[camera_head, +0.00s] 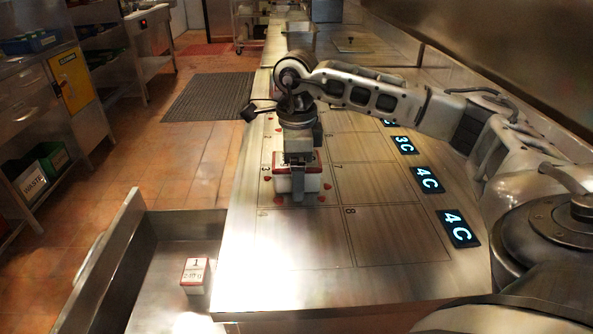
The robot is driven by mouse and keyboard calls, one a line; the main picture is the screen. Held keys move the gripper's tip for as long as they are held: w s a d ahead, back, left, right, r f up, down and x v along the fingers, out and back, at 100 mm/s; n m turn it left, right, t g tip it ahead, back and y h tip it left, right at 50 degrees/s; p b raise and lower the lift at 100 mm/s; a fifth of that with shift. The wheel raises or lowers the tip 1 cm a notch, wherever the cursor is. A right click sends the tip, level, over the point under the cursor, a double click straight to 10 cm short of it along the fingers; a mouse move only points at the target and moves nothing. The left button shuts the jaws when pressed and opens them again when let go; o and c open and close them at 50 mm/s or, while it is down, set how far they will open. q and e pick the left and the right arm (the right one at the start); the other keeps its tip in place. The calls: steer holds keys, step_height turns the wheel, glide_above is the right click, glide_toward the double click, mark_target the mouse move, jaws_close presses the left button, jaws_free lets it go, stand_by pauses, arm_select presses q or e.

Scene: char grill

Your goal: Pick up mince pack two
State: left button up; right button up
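A white pack with a red top (312,184) stands upright on the steel counter, around the grid cell marked 3. Its number is hidden by my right gripper. My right gripper (298,188) comes down over this pack from above, with one grey finger in front of its near face. The far finger is hidden, so I cannot tell if it grips. The pack appears to rest on the counter. Another white pack (195,277), labelled 1 in red, sits in the lower steel tray at the left. My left gripper is not in view.
The counter (300,285) has a numbered grid; cells 7 and 8 are clear. Small red markers surround the pack. Lit displays (458,229) line the right side. A raised tray wall (105,262) stands at left. A metal container (299,36) stands far back.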

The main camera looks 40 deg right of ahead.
steer(key=c, duration=1.3)
steer(key=shift+o, duration=0.2)
steer(key=shift+r, duration=0.2)
